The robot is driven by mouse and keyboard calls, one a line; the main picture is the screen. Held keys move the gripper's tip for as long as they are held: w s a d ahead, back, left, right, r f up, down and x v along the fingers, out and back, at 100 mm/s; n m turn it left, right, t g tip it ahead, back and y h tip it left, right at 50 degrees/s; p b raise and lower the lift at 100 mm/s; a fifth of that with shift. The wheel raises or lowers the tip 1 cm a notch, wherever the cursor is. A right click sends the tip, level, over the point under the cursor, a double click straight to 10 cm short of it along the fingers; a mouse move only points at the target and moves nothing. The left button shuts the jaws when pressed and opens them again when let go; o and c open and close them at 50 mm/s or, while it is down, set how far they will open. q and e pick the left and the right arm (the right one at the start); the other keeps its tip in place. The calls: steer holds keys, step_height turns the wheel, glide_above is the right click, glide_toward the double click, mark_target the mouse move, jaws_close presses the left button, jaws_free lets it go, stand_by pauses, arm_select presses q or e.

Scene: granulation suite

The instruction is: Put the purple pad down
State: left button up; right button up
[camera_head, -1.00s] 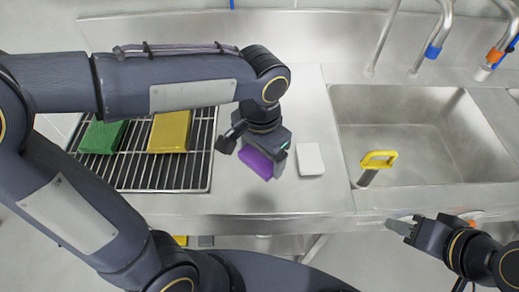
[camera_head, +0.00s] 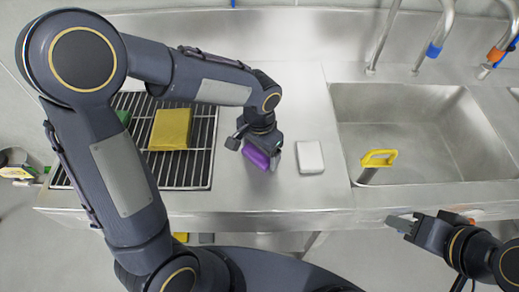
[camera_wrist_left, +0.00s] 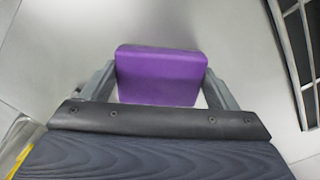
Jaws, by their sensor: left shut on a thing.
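The purple pad (camera_head: 256,157) is between the fingers of my left gripper (camera_head: 258,149), over the steel counter (camera_head: 290,105) just left of a white pad. In the left wrist view the purple pad (camera_wrist_left: 160,75) sits squarely between the two fingers (camera_wrist_left: 160,88), which are shut on it. I cannot tell whether its underside touches the counter. My right gripper (camera_head: 402,223) is at the lower right, in front of the counter's front edge; whether its jaws are open is not clear.
The white pad (camera_head: 310,157) lies close to the purple one. A wire rack (camera_head: 198,165) at left holds a yellow pad (camera_head: 170,129) and a green pad (camera_head: 123,117), partly hidden by my arm.

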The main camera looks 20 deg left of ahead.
mark_target(259, 153)
arm_select(q)
steer(key=shift+f, duration=0.15)
steer(key=o, duration=0.8)
step_height(259, 153, up, 12)
steer(key=r, duration=0.1)
steer(key=s+a+n+t+h, duration=0.1)
steer(key=s+a+n+t, duration=0.1)
steer(key=s, duration=0.3)
steer(key=s+a+f+n+t+h, duration=0.1)
steer(key=s+a+n, duration=0.2)
steer(key=s+a, duration=0.1)
steer(key=s+a+f+n+t+h, duration=0.1)
steer(key=s+a+n+t, duration=0.1)
steer(key=s, duration=0.5)
steer(key=shift+a+n+t+h, duration=0.3)
steer(key=shift+a+h, duration=0.1)
steer(key=shift+a, duration=0.1)
